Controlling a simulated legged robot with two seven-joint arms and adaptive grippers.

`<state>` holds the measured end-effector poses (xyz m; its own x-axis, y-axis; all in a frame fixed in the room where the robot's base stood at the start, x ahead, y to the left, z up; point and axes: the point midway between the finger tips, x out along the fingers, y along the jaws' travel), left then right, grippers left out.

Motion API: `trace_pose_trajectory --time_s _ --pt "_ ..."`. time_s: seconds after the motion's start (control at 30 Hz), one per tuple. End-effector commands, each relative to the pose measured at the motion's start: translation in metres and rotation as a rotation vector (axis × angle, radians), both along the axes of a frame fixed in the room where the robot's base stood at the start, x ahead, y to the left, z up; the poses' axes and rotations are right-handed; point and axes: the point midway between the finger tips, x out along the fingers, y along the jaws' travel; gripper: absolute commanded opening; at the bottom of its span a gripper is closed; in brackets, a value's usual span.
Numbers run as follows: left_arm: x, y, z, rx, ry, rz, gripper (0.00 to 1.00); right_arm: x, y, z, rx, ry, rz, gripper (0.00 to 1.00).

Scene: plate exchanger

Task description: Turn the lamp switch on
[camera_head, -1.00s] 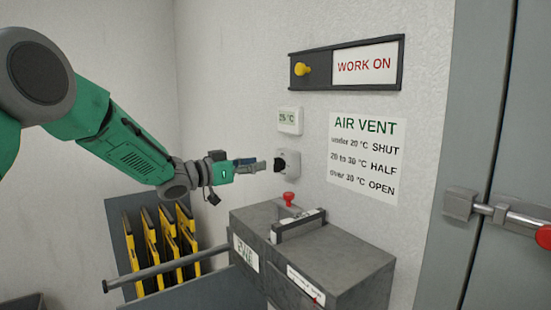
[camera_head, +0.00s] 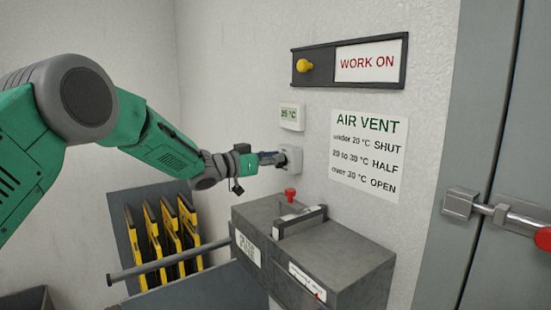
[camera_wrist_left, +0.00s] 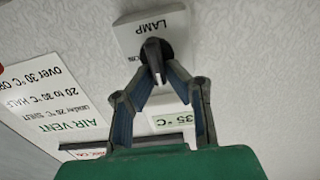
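The lamp switch (camera_head: 293,158) is a small white box on the wall below the temperature display. In the left wrist view, the picture is upside down and the switch (camera_wrist_left: 152,32) shows the word LAMP and a black knob (camera_wrist_left: 155,55). My left gripper (camera_head: 279,159) reaches the switch from the left. In the left wrist view its two fingers (camera_wrist_left: 159,70) converge on the knob from both sides and appear to touch it. The knob's far side and the ON/OFF markings cannot be read fully. My right gripper is not in view.
A display (camera_head: 291,117) reading 35 °C hangs just above the switch. An AIR VENT sign (camera_head: 368,155) and a WORK ON slider panel (camera_head: 348,62) are on the wall. Below stands a grey box (camera_head: 320,250) with a red knob (camera_head: 290,194); yellow-black plates (camera_head: 165,235) stand left.

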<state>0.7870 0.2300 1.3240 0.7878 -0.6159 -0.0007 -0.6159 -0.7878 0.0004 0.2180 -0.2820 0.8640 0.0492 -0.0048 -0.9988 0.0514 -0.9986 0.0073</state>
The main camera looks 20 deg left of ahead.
Motion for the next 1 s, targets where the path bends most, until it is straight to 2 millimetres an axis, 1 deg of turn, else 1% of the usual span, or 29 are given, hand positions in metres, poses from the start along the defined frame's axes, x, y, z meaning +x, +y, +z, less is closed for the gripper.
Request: trace_pose_trajectory --time_s 0.27,0.47,0.67,1.0 --pt "0.0 0.0 0.0 0.029 -0.023 0.002 0.0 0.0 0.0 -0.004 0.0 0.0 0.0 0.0" --pt "-0.001 -0.001 -0.002 0.111 -0.087 0.002 0.0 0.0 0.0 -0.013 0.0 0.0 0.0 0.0" --pt "-0.003 -0.003 -0.004 0.245 -0.19 0.003 0.0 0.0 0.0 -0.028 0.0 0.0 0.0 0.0" --pt "-0.006 -0.007 -0.007 0.5 -0.39 0.002 0.0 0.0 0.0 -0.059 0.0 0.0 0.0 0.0"
